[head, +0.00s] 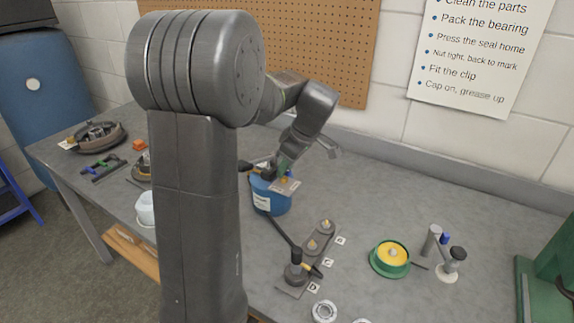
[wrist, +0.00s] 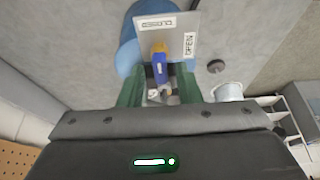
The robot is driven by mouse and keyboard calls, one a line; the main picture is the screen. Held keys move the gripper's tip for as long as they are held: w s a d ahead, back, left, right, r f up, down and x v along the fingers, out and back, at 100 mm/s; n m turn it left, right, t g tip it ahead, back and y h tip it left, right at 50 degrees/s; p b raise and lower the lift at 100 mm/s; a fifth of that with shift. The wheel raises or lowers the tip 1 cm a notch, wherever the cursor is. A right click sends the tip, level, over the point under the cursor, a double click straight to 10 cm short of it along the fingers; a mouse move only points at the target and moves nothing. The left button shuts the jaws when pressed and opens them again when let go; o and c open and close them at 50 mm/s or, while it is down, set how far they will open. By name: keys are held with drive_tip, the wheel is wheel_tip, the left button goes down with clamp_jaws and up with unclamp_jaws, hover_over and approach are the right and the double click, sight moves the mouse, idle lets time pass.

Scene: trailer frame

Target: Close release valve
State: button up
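The release valve stands on a blue container (head: 268,198) on the bench, beside a pale plate (head: 289,186). In the wrist view this plate (wrist: 180,32) has two labels, CLOSED at the top and OPEN at the right. In the head view my gripper (head: 284,168) is over the container and partly hides the valve.
A dark holder with pegs (head: 312,243) and a black-and-yellow tool lie in front. A green dish with yellow contents (head: 391,254) and small bottles (head: 447,262) stand at the right. A wall with a pegboard (head: 330,50) rises behind. The back right of the bench is clear.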

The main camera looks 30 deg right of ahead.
idle(0.3)
drive_tip(key=v, duration=1.3)
drive_tip(key=shift+r, duration=0.35)
drive_tip(key=shift+s+d+f, duration=0.1)
drive_tip(key=x, duration=1.3)
drive_tip(key=shift+f, duration=0.35)
